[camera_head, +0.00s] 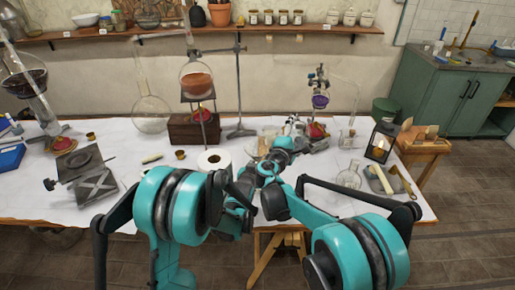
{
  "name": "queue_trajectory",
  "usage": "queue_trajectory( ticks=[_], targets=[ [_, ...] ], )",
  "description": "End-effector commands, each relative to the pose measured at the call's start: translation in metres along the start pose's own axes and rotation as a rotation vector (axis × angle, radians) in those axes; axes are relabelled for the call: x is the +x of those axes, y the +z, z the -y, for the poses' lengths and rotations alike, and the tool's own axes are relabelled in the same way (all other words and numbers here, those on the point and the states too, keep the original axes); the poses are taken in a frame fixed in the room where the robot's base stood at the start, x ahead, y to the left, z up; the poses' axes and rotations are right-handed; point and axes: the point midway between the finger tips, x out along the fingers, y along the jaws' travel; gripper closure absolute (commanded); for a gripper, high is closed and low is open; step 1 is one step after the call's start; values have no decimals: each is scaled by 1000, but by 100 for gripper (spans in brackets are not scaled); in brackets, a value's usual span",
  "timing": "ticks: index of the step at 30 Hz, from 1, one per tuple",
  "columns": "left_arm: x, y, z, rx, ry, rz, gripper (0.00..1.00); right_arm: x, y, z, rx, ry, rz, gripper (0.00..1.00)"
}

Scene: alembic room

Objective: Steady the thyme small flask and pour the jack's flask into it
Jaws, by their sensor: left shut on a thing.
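My two teal and black arms meet and overlap in the middle of the head view. My left gripper (293,127) is over the far middle of the table, small and partly hidden by the arm links. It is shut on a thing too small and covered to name. My right gripper cannot be made out among the crossed links. A small clear flask (349,179) stands on the table at the right; I cannot read any label. The black lab jack (86,172) is on the left, with no flask seen on it.
Dark-liquid glassware (24,82) stands far left.

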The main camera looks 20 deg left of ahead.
Motion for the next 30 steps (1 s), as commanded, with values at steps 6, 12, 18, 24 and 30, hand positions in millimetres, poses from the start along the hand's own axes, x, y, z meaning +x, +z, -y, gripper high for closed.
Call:
queue_trajectory(
  ticks=[6, 12, 18, 24, 30],
  targets=[
    [0, 0, 0, 0, 0, 1, 100, 0, 0, -2, -9, 4, 1, 58],
    [0, 0, 0, 0, 0, 1, 100, 0, 0, -2, -17, 7, 2, 58],
    [0, 0, 0, 0, 0, 1, 100, 0, 0, -3, -24, 9, 3, 58],
    [0, 0, 0, 0, 0, 1, 100, 0, 0, -4, -32, 12, 4, 58],
    [0, 0, 0, 0, 0, 1, 100, -1, 0, -5, -39, 15, 5, 58]
  ],
)
